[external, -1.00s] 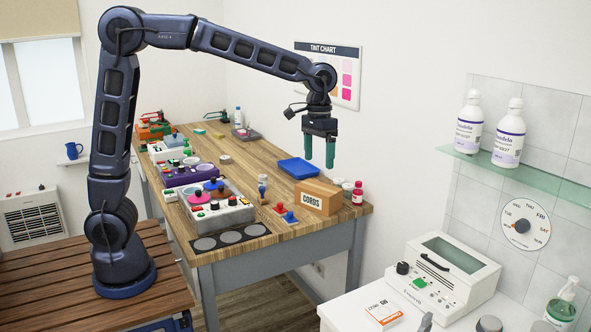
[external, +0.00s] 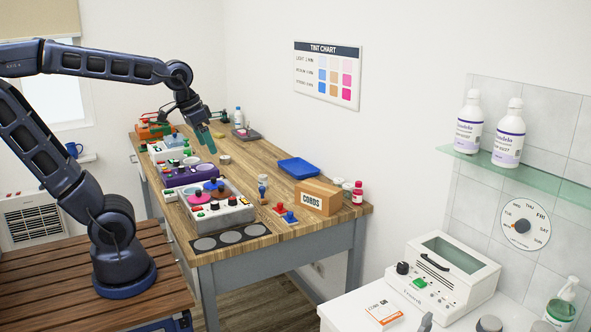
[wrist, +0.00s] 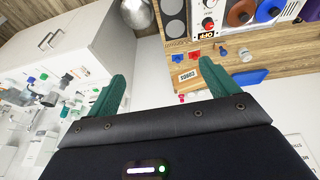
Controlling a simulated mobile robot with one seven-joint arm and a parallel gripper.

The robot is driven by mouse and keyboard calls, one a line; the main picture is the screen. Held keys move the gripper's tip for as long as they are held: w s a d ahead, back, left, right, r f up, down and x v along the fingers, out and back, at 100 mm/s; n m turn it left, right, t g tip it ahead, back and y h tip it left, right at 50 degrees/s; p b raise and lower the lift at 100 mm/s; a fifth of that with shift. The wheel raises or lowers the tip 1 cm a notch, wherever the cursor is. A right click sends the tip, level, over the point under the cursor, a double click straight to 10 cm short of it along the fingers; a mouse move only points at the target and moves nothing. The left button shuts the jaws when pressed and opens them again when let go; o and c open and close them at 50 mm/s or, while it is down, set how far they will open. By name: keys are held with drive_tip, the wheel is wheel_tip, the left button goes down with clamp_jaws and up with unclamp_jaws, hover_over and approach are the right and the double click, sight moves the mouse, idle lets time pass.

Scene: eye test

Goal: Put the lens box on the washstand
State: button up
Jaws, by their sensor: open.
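A small flat white and orange box (external: 383,314) lies at the lower right of the external view and looks like the lens box; its lettering is too small to read surely. It rests on a white top (external: 345,316) below the tiled wall, which appears to be the washstand. My gripper (external: 206,138) is open and empty above the far left part of the wooden table, well away from that box. Its green fingers also show in the wrist view (wrist: 162,70), spread apart with nothing between them. I cannot pick out the lens box in the wrist view.
A white device (external: 445,276) stands right behind the small box, and a soap bottle (external: 562,303) is farther right. A glass shelf (external: 550,178) with two bottles hangs above. The wooden table (external: 262,160) holds a "CORDS" box (external: 318,197), a blue tray (external: 298,168) and several instruments.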

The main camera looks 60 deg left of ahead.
drive_tip(key=s+a+f+t, duration=0.1)
drive_tip(key=s+a+f, duration=0.1)
drive_tip(key=s, duration=0.4)
drive_tip(key=shift+a+f, duration=0.4)
drive_tip(key=shift+f, duration=0.25)
